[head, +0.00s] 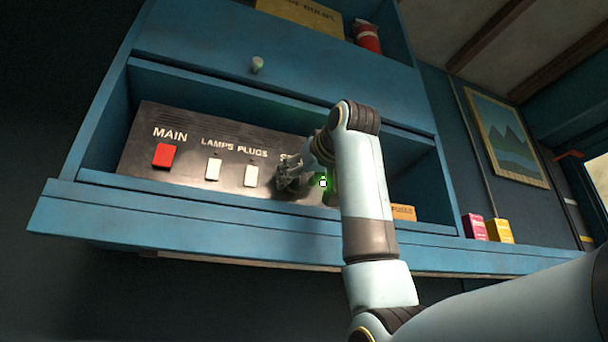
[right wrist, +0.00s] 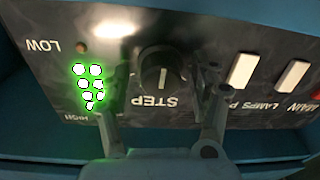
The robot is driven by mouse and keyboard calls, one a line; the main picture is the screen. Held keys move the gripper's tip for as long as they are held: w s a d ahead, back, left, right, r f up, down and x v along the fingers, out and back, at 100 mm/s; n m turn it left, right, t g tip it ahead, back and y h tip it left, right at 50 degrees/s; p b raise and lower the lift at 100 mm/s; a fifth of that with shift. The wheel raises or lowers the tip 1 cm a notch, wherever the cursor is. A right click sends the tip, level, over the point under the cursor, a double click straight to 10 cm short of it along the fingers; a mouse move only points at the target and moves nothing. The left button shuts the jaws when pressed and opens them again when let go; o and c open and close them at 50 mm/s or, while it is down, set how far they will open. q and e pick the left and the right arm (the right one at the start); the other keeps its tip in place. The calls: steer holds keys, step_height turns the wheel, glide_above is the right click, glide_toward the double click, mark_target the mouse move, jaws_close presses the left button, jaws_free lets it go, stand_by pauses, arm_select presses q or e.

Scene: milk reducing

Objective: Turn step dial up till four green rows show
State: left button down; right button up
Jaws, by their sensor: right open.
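The black step dial (right wrist: 158,72) shows in the right wrist view, upside down, above the word STEP. A pale pointer line runs down its face. My right gripper (right wrist: 162,82) is open, with one finger on each side of the dial; contact is unclear. Beside it, several lamps (right wrist: 88,84) glow white with green rims, in rows between LOW and HIGH; a finger may hide part of the rows, so I cannot tell the exact number. In the head view, my right gripper (head: 292,172) is at the panel and hides the dial. My left gripper is not in view.
The black panel (head: 190,124) sits in a blue shelf recess. A red MAIN switch (head: 163,155) and white LAMPS (head: 213,169) and PLUGS (head: 251,176) switches are left of my gripper. Pink (head: 474,228) and yellow (head: 498,231) boxes stand right on the ledge.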

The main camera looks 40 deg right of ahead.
steer(key=s+a, duration=0.2)
steer(key=s, duration=0.9)
steer(key=shift+s+a+f, duration=0.2)
steer(key=shift+a, duration=0.05)
